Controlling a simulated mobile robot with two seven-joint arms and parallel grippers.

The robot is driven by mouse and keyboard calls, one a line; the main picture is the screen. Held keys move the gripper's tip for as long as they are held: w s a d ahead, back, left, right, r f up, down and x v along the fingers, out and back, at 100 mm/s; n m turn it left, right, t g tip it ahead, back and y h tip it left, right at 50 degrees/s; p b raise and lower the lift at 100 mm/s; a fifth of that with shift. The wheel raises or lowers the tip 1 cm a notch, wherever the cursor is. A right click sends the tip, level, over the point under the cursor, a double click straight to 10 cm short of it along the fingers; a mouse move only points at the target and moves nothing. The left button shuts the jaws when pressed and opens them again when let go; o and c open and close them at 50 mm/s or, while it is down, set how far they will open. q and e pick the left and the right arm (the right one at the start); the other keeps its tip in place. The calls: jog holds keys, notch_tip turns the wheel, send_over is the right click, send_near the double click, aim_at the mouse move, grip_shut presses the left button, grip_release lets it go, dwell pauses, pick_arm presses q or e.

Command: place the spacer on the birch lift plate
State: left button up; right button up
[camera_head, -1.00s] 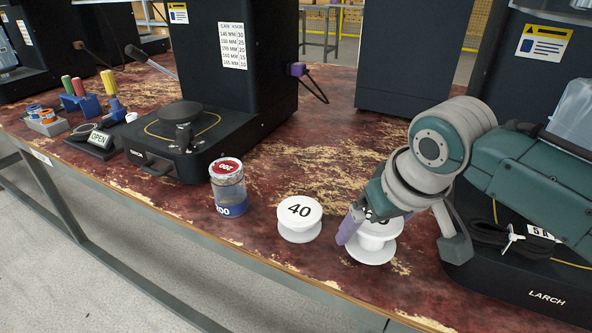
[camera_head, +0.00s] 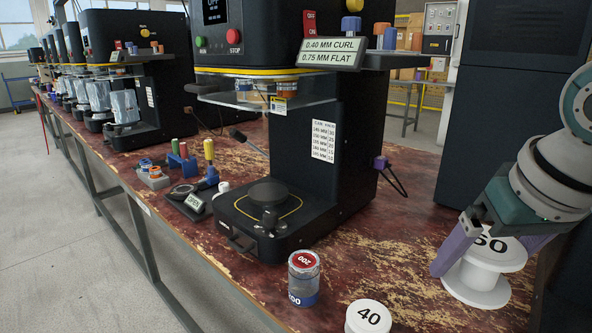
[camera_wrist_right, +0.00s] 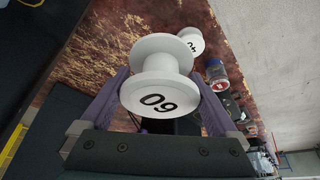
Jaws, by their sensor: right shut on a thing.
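The spacer marked 60 is a white spool (camera_head: 476,284) at the right of the head view. My right gripper (camera_head: 484,252) is shut on it, purple fingers on either side, and holds it upright above the table. It also shows in the right wrist view (camera_wrist_right: 162,52), between the fingers. The nearest seamer has a round black lift plate (camera_head: 269,192) on its base, to the left of my gripper and apart from it. Nothing stands on the plate. I cannot read the name on this base. My left gripper is not in view.
A white spool marked 40 (camera_head: 368,316) and a red-lidded jar (camera_head: 304,279) stand on the worn table in front of the seamer.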

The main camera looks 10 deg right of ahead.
notch_tip(320, 180, up, 16)
jog(key=p, duration=1.5)
notch_tip(320, 180, up, 14)
jog(key=p, duration=0.8)
send_over(485, 240)
jog(key=w+a, duration=0.2)
jog(key=a, duration=0.2)
jog(key=s+a+r+n+p, duration=0.1)
jog(key=a+r+p, duration=0.2)
jog(key=r+p, duration=0.75)
jog(key=w+d+r+p+v, duration=0.1)
jog(key=w+p+v, duration=0.1)
jog(key=p+v, duration=1.5)
jog(key=v, duration=1)
jog(key=shift+a+r, duration=0.3)
jog(key=shift+a, duration=0.05)
jog(key=shift+s+a+f, duration=0.1)
jog(key=shift+s, duration=0.05)
